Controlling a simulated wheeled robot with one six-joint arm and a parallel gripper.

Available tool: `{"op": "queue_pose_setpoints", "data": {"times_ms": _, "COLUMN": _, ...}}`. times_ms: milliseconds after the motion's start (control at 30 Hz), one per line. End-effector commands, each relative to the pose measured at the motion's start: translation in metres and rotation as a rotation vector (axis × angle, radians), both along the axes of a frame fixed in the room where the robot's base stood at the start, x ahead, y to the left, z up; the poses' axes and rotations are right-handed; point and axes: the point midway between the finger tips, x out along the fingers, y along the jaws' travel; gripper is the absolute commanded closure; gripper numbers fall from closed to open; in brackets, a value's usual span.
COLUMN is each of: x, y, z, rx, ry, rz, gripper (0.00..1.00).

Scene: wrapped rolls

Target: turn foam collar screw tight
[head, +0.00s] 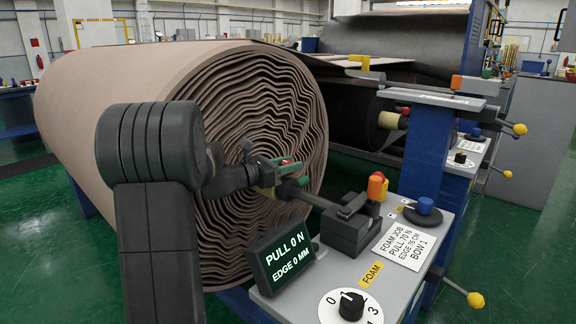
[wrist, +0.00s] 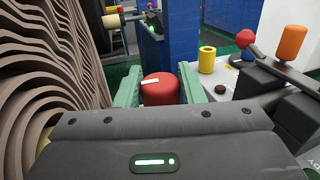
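The foam roll (head: 275,110) lies on its side with its wavy layered end facing the console. A shaft (head: 318,201) runs out from near the roll's end to a dark block on the console. The red screw head (wrist: 160,90), with a white mark on top, sits at the collar; it shows small in the head view (head: 286,162). My gripper (wrist: 160,86) has its green fingers on both sides of the red head, seemingly touching it. The collar's body and the screw's thread are hidden behind my gripper.
The grey console carries a display (head: 283,260) reading "PULL 0 N, EDGE 0 MM", a numbered dial (head: 350,306), a dark block (head: 347,232), an orange-topped piece (head: 376,187), a blue knob (head: 424,206) and a job card (head: 405,244). The layered roll end is close left in the wrist view.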

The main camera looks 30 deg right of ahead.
Motion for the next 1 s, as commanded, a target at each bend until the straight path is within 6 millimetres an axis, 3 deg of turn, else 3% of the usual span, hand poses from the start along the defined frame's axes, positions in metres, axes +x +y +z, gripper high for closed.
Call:
{"op": "queue_pose_setpoints", "data": {"times_ms": 33, "x": 0.0, "y": 0.0, "z": 0.0, "rx": 0.0, "ry": 0.0, "rz": 0.0, "gripper": 0.54}}
{"op": "queue_pose_setpoints", "data": {"times_ms": 100, "x": 0.0, "y": 0.0, "z": 0.0, "rx": 0.0, "ry": 0.0, "rz": 0.001, "gripper": 0.44}}
{"op": "queue_pose_setpoints", "data": {"times_ms": 467, "x": 0.0, "y": 0.0, "z": 0.008, "rx": -0.001, "ry": -0.002, "rz": 0.001, "gripper": 0.44}}
{"op": "queue_pose_setpoints", "data": {"times_ms": 800, "x": 0.0, "y": 0.0, "z": 0.071, "rx": -0.002, "ry": -0.004, "rz": 0.0, "gripper": 0.44}}
{"op": "queue_pose_setpoints", "data": {"times_ms": 1000, "x": 0.0, "y": 0.0, "z": 0.095, "rx": -0.001, "ry": -0.002, "rz": 0.0, "gripper": 0.44}}
